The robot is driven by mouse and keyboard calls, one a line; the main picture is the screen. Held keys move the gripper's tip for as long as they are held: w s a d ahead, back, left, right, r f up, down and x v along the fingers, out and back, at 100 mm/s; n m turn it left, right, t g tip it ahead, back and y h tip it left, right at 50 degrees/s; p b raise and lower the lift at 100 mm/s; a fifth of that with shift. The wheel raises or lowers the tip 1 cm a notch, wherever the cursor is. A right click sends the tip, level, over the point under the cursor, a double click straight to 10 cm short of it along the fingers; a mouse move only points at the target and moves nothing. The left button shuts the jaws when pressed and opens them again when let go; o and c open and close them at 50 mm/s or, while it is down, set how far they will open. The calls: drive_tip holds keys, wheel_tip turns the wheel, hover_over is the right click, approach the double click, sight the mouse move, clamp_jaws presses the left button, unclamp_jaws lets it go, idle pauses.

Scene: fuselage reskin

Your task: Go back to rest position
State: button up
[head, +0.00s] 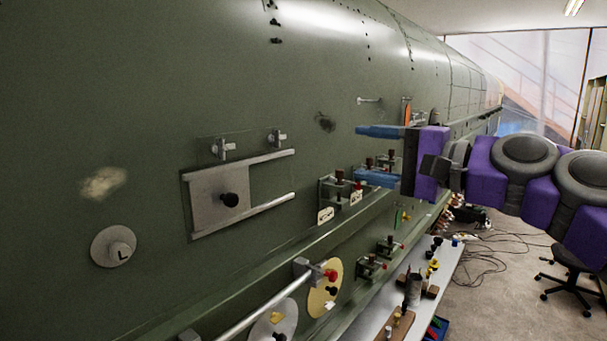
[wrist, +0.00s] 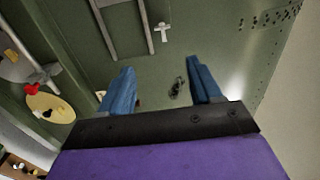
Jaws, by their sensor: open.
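My gripper (head: 378,155) is at the right of the head view, on my purple and grey arm. Its two blue fingers are spread apart and point left toward the green fuselage (head: 130,60). Nothing shows between them. The wrist view also shows my gripper (wrist: 163,88) with both blue fingers apart and the green skin beyond them. A dark mark or hole (wrist: 177,88) on the skin shows between the fingers there. It also appears left of the fingers in the head view. I cannot tell the exact gap between fingertips and skin.
A grey panel (head: 208,190) with a black knob sits between two rails on the fuselage. A disc marked L (head: 113,246) is at left. Clamps and discs line the lower ledge. A white bench (head: 445,268) with tools stands below. An office chair (head: 572,280) is at right.

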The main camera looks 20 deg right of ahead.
drive_tip(key=s+a+f+n+g+h, duration=0.1)
drive_tip(key=s+a+f+n+g, duration=0.3)
drive_tip(key=a+f, duration=0.8)
drive_tip(key=s+a+f+n+g+h, duration=0.2)
drive_tip(key=s+a+f+g, duration=0.1)
drive_tip(key=f, duration=0.4)
drive_tip(key=s+a+f+n+g+h, duration=0.2)
drive_tip(key=s+a+f+g, duration=0.15)
drive_tip(key=f, duration=0.35)
drive_tip(key=s+d+f+n+g+h, duration=0.1)
drive_tip(key=s+d+f+g+h, duration=0.25)
drive_tip(key=s+f, duration=0.5)
drive_tip(key=s+d+f+n+g+h, duration=0.2)
drive_tip(key=s+d+f, duration=0.2)
drive_tip(key=s+f, duration=0.45)
wheel_tip(320, 180, down, 12)
drive_tip(key=b, duration=1)
drive_tip(key=shift+s+d+r+b, duration=0.15)
drive_tip(key=shift+s+b, duration=0.05)
drive_tip(key=shift+b, duration=0.2)
